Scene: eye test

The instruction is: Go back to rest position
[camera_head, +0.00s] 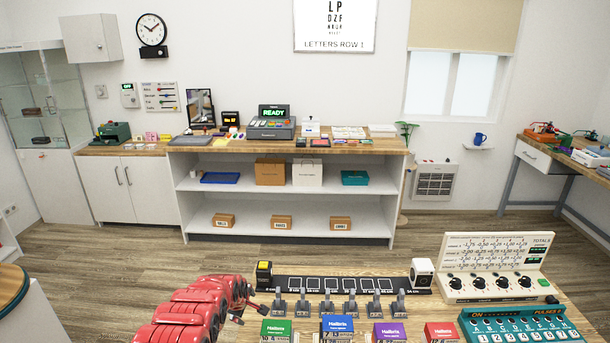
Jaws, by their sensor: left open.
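My left arm comes in red from the lower left. Its gripper (258,306) is open and empty, with thin dark fingers at the left end of the near table (400,307). The fingers are close to the row of small grey stands and a green box (276,328); I cannot tell whether they touch anything. My right gripper is not in view.
The near table holds a dark marked strip (345,284), a blue box (337,327), a purple box (390,331), a red box (440,331), a white dial panel (495,290) and a teal switch panel (520,327). Open floor (300,256) lies before the shelf counter (290,146).

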